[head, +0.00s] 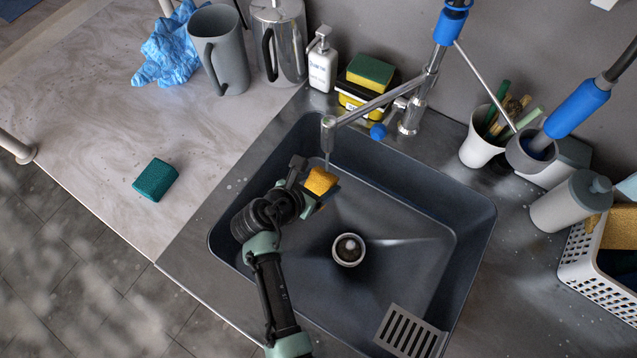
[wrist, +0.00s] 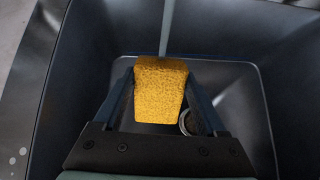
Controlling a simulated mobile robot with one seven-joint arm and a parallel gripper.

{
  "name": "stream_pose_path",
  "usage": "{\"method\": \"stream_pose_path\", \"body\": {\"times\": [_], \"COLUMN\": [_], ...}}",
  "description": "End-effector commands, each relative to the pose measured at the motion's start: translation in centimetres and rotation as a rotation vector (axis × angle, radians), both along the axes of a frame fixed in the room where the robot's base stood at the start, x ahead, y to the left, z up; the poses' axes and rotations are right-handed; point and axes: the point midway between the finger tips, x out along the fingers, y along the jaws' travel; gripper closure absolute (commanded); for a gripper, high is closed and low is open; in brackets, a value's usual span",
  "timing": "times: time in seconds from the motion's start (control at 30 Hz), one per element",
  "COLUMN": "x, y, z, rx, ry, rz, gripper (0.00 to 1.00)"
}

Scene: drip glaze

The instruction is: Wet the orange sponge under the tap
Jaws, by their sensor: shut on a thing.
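My gripper (head: 311,186) is over the left part of the sink basin, shut on the orange sponge (head: 321,181). In the wrist view the sponge (wrist: 160,88) sits between the two fingers of my gripper (wrist: 162,95). The tap (head: 328,128) has its spout above the sponge. A thin stream (wrist: 167,28) comes down to the sponge's far edge in the wrist view. The sponge's top far edge looks darker there. The sink (head: 400,262) is dark grey, with a round drain (head: 348,250) below and to the right of my gripper.
A teal sponge (head: 155,179) lies on the counter at left. A soap bottle (head: 322,66) and a green-yellow sponge (head: 371,72) on a holder stand behind the sink. A blue-handled sprayer (head: 577,109) and a white basket (head: 597,272) are at right. A slotted grate (head: 408,334) lies in front.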

Motion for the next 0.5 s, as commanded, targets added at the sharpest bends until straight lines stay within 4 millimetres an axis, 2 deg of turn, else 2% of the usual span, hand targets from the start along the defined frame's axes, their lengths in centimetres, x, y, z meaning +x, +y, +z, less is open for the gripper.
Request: {"method": "stream_pose_path", "body": {"times": [0.5], "x": [-0.67], "y": [-0.91], "z": [-0.01], "rx": [-0.001], "ry": [0.000], "rz": [-0.001], "gripper": [0.70]}}
